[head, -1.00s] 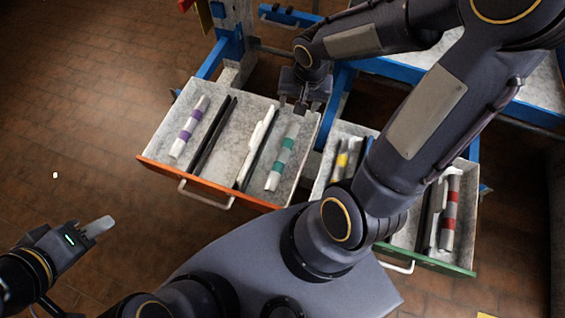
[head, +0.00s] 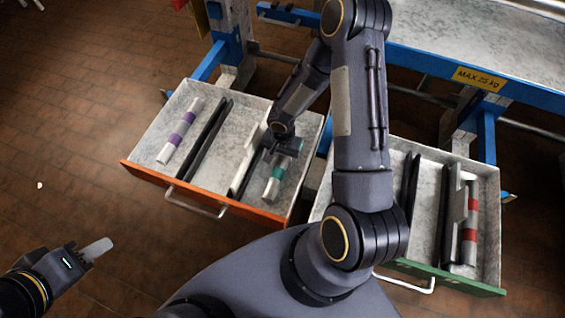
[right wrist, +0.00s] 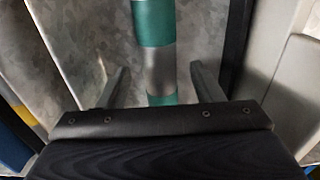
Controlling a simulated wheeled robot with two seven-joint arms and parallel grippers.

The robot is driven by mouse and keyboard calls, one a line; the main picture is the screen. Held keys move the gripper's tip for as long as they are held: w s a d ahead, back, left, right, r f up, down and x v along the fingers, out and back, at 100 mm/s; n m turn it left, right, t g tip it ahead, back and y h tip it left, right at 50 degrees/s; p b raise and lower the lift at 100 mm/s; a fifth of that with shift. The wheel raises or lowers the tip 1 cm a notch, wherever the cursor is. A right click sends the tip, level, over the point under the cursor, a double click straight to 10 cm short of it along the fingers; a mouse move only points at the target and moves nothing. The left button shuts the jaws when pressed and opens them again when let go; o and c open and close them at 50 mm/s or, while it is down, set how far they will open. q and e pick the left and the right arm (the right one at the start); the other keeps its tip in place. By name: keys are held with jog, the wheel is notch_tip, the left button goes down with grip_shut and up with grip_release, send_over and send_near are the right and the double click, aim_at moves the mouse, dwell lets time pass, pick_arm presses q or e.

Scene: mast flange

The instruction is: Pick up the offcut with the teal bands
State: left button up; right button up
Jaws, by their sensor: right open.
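The offcut with the teal bands (head: 273,184) is a pale grey rod lying in the right part of the orange-fronted drawer (head: 205,188). In the right wrist view the offcut (right wrist: 158,65) runs up the picture between my two open fingers, with a gap on each side. My right gripper (head: 284,149) is over the far part of this offcut and hides some of it; its fingers also show in the right wrist view (right wrist: 161,85). My left gripper (head: 95,249) is at the lower left, away from the drawers; its finger opening is not clear.
An offcut with purple bands (head: 180,132) lies left in the orange drawer. Black dividers (head: 205,140) and a pale strip (head: 247,160) lie between. The green-fronted drawer (head: 440,265) holds a red-banded offcut (head: 469,224). A blue bench frame (head: 430,65) stands behind.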

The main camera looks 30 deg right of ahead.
jog(key=shift+f, duration=0.85)
jog(key=shift+c, duration=0.4)
jog(key=c, duration=1.1)
jog(key=shift+r, duration=0.1)
